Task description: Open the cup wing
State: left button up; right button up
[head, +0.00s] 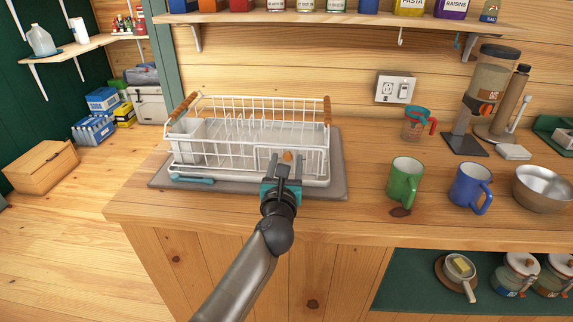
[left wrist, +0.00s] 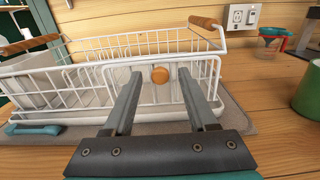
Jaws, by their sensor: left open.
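A white wire dish rack (head: 215,158) with wooden handles stands on a grey mat at the left of the counter. The cup wing (head: 265,160) looks like the small wire panel at the right of its front side, standing upright against the rack. A round wooden knob (left wrist: 160,75) sits on that panel; it also shows in the head view (head: 288,155). My left gripper (head: 287,165) is in front of the panel. In the left wrist view its open fingers stand on either side of the knob, apart from it; the exact depth is hard to tell. My right gripper is not in view.
A green mug (head: 404,182), a blue mug (head: 468,186) and a metal bowl (head: 541,188) stand to the right. The counter between mat and green mug is clear.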

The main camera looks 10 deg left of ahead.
pick_arm(q)
jog(key=shift+w, duration=0.15)
grip_shut()
dwell(0.4)
dwell(1.0)
